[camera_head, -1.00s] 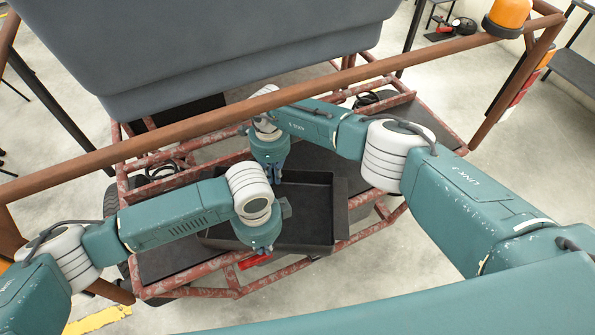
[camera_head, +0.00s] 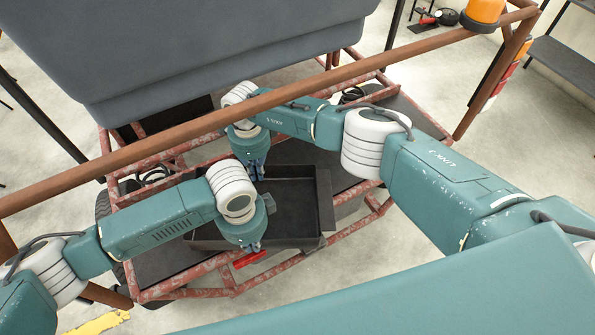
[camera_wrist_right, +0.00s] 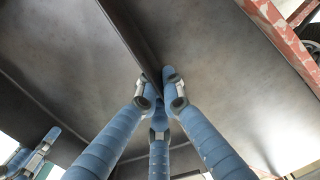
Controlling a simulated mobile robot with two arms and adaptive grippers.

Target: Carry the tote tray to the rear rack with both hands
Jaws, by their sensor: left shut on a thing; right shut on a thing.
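The tote tray (camera_head: 296,212) is a shallow black open tray, seen in the head view over the red tube frame and dark deck of the rear rack (camera_head: 152,262). My left gripper (camera_head: 252,247) is shut on the tray's near side; its fingertips are mostly hidden by the wrist. My right gripper (camera_head: 257,176) is shut on the tray's far side. In the right wrist view, the right gripper's blue fingers (camera_wrist_right: 160,88) pinch a thin dark wall (camera_wrist_right: 128,36). The left gripper's fingers (camera_wrist_right: 36,152) also show there. I cannot tell whether the tray touches the deck.
A rusty brown bar (camera_head: 330,77) crosses above the frame, with an orange beacon (camera_head: 486,10) at its right end. A large grey panel (camera_head: 220,45) stands behind it. A red item (camera_head: 249,259) sits below my left gripper.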

